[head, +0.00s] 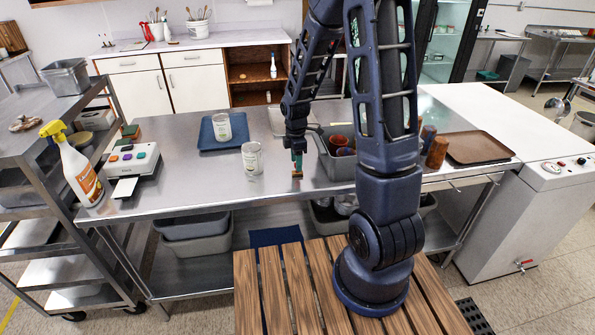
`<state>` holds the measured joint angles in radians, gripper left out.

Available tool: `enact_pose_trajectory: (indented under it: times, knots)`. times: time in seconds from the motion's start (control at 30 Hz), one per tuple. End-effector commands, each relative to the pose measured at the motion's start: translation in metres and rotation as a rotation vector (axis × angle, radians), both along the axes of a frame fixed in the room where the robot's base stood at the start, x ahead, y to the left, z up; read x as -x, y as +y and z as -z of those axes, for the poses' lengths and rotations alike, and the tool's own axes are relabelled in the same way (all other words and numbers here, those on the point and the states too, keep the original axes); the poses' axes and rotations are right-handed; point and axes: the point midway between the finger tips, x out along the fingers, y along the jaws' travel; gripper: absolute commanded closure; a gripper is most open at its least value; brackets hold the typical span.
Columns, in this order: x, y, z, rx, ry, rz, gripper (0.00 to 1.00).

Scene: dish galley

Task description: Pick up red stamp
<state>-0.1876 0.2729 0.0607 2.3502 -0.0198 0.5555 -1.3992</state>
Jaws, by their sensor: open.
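My gripper (297,168) points down over the steel table (210,185), near its middle, and is open. A small teal and reddish-brown piece (297,174) shows at its tip, close to the tabletop. It is too small to tell whether this is the red stamp or part of my gripper. I cannot clearly make out a red stamp elsewhere. A white box with small coloured squares on top (143,168), one of them red, stands at the table's left, with a white card (124,188) at its front.
A clear cup (252,161) stands left of my gripper; another (222,127) is on a blue tray (205,143). A grey bin (335,168) with cups sits close on the right. A spray bottle (75,170) and brown tray (478,148) are farther out.

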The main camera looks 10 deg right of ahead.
Motion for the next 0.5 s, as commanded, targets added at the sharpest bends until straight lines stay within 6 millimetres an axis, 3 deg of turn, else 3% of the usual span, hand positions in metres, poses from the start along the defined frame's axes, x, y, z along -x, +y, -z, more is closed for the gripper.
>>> enact_pose_trajectory:
  times: [0.2,0.5]
  knots:
    - [0.002,-0.004,0.029,0.0,0.003,-0.001,0.5]
    - [0.002,-0.005,0.04,0.0,0.001,0.0,0.5]
